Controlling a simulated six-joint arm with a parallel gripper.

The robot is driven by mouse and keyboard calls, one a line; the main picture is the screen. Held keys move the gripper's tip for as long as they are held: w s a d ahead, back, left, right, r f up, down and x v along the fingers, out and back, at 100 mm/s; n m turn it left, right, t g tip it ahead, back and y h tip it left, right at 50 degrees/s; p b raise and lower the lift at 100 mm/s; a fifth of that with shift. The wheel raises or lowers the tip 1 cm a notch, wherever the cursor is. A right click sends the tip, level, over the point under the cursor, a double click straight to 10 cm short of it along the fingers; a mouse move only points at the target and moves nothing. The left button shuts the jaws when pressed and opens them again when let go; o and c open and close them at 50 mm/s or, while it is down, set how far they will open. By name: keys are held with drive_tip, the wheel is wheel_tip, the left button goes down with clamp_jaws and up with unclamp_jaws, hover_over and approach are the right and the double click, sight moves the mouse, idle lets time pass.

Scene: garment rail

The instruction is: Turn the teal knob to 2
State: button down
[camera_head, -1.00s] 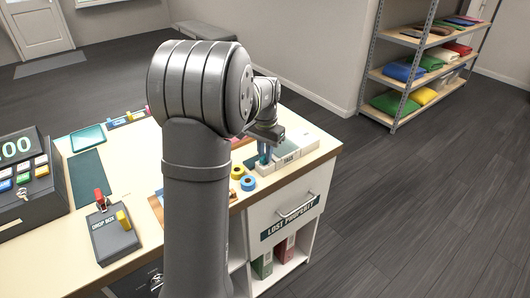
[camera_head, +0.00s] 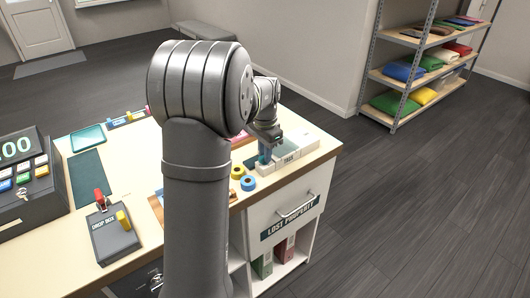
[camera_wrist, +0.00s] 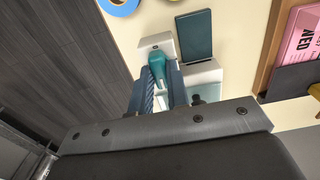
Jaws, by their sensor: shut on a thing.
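The teal knob (camera_wrist: 157,62) sits on a small white block (camera_wrist: 150,42) in the wrist view. It has a rounded head and a pale pointer stripe along its narrow end. My gripper (camera_wrist: 159,72) has its two blue fingers on either side of the knob, shut on it. In the head view my gripper (camera_head: 265,154) points down at the white block (camera_head: 265,168) near the counter's right front edge, and the fingers hide the knob. No numbers around the knob are readable, so I cannot tell its setting.
A dark teal plate (camera_wrist: 195,36) lies beside the knob's block. White boxes (camera_head: 303,141) stand to its right, and yellow (camera_head: 248,183) and blue (camera_wrist: 119,5) rolls lie close by. A pink AED box (camera_wrist: 302,40) is at the wrist view's right. My arm hides the counter's middle.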

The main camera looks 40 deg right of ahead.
drive_tip(key=c, duration=1.4)
unclamp_jaws()
wheel_tip(320, 180, up, 18)
drive_tip(key=shift+f, duration=0.25)
drive_tip(key=shift+f, duration=0.1)
wheel_tip(320, 180, down, 17)
drive_tip(key=shift+f, duration=0.15)
